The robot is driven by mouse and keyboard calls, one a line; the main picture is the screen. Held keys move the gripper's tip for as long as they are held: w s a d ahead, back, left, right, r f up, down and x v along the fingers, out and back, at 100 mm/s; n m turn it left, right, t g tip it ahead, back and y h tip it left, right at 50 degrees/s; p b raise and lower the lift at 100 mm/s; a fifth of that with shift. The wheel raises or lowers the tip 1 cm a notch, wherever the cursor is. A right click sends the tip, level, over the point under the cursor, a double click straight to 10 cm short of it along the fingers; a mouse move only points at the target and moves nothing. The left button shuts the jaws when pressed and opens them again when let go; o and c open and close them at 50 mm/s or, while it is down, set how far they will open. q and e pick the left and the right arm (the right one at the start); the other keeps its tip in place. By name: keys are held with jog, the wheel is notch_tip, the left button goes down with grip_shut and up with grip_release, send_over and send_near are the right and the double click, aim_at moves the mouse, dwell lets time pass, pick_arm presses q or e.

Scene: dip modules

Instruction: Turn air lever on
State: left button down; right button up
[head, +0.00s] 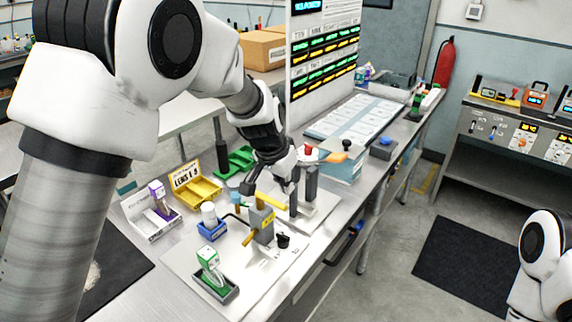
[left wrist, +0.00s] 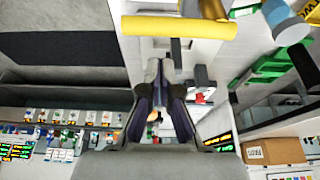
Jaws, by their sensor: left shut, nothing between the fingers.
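A yellow lever bar (head: 270,202) sticks out from the top of a grey valve block (head: 262,224) on a pale plate on the bench. I take it for the air lever. In the left wrist view a yellow bar (left wrist: 178,27) lies across the top, just past my fingertips. My left gripper (head: 287,178) is shut and empty, near the lever and beside two grey posts (head: 310,184). It also shows in the left wrist view (left wrist: 160,70), with fingers together and apart from the bar in the picture. My right gripper is out of view; only part of my right arm shows.
The floor to the right is open, with a black mat (head: 468,268).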

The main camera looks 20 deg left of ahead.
aim_at(270, 200)
pick_arm(q)
jog(key=s, duration=0.2)
jog(key=shift+s+a+f, duration=0.1)
jog(key=shift+s+a, duration=0.3)
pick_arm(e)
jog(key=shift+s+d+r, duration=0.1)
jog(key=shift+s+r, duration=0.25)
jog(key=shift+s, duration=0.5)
pick_arm(q)
jog(key=shift+f, duration=0.1)
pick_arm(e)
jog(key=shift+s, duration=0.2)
